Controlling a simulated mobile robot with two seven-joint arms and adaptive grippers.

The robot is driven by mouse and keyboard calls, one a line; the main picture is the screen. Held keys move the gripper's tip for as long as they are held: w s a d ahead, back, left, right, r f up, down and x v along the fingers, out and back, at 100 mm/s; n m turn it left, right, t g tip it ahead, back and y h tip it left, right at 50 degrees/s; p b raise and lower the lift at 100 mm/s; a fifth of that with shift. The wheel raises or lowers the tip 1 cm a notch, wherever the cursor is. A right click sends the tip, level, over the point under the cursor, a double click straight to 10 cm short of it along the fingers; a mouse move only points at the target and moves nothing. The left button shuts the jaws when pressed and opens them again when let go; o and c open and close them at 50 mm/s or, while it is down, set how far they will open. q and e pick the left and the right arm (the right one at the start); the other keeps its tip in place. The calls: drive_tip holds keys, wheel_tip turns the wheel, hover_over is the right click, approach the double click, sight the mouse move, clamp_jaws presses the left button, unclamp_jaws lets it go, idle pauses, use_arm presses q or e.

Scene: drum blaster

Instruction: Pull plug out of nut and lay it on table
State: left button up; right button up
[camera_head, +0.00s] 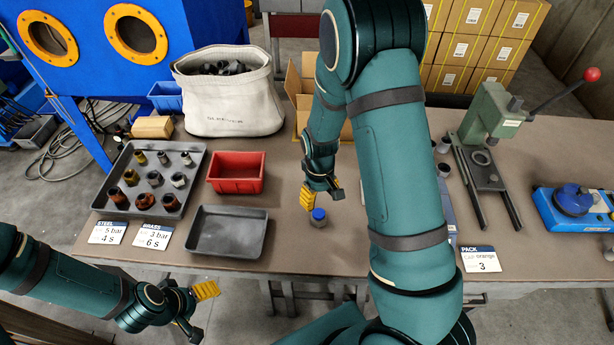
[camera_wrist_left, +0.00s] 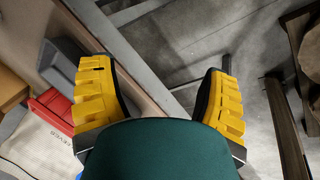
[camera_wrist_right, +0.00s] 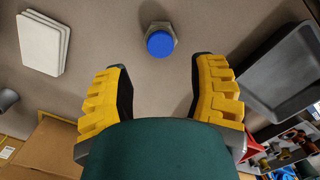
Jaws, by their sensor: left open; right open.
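The blue plug (camera_head: 318,214) sits in the top of a grey metal nut (camera_head: 320,225) that stands upright on the table (camera_head: 290,245). In the right wrist view the blue plug (camera_wrist_right: 160,43) and the rim of the nut (camera_wrist_right: 158,27) lie just beyond the fingertips. My right gripper (camera_head: 322,193) is open and empty above and just behind the nut, apart from it; its yellow fingers (camera_wrist_right: 160,80) frame empty space. My left gripper (camera_head: 202,308) is open and empty, in front of the table's edge; its spread fingers (camera_wrist_left: 160,85) show in the left wrist view.
A black tray (camera_head: 228,250) and a red bin (camera_head: 237,187) stand left of the nut. A tray with several fittings (camera_head: 197,160) is further left. A canvas bag (camera_head: 232,118) and an open carton (camera_head: 300,92) stand behind. A green press (camera_head: 490,130) is at right.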

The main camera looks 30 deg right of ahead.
sight(319, 213)
drive_tip(key=shift+w+f, duration=0.2)
drive_tip(key=shift+w, duration=0.3)
drive_tip(key=shift+s+f+b, duration=0.3)
drive_tip(key=shift+s+b, duration=0.1)
drive_tip(key=shift+b, duration=0.1)
drive_tip(key=shift+f+b, duration=0.3)
drive_tip(key=shift+f, duration=0.05)
wheel_tip(319, 213, down, 5)
drive_tip(key=b, duration=0.3)
drive_tip(key=shift+s+r+b, duration=0.1)
drive_tip(key=shift+r+b, duration=0.1)
drive_tip(key=shift+b, duration=0.15)
drive_tip(key=shift+f+b, duration=0.7)
drive_tip(key=shift+f, duration=0.15)
use_arm(q)
wheel_tip(319, 213, down, 7)
drive_tip(key=s, duration=0.1)
drive_tip(key=shift+d+r, duration=0.2)
drive_tip(key=shift+s, duration=0.1)
use_arm(e)
clamp_jaws()
